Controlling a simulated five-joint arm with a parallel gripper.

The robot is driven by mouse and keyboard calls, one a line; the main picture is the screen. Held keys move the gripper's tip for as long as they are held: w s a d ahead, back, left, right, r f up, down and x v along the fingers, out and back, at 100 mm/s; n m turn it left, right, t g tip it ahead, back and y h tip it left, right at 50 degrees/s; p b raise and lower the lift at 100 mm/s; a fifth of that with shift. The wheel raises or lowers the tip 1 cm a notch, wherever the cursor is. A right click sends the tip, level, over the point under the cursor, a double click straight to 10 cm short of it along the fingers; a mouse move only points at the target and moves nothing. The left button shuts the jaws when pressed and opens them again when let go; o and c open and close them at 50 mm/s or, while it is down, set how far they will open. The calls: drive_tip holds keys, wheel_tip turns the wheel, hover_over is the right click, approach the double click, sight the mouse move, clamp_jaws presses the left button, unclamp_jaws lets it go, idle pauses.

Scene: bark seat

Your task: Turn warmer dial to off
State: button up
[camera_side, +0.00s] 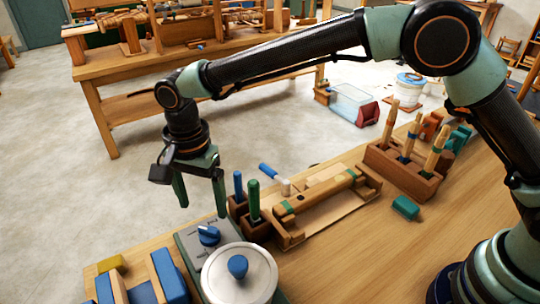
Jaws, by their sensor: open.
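The warmer (190,240) is a grey box at the front edge of the bench, left of centre. Its blue dial (209,236) sits on the top plate, with small markings around it that are too small to read. A round metal lid (240,276) with a blue knob (238,266) covers the warmer's near part. My gripper (202,210) points down above and slightly left of the dial. Its two green fingers are apart with nothing between them. The fingers appear clear of the dial.
Green- and blue-handled tools (253,200) stand in a wooden holder just right of my gripper. A wooden rack (325,205) lies beyond it, and a tool block (405,170) stands farther right. Blue and wooden blocks (150,280) lie at lower left. The bench's right middle is mostly clear.

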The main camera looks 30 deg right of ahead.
sight(208, 229)
wheel_tip(208, 229, down, 7)
idle(0.3)
clamp_jaws()
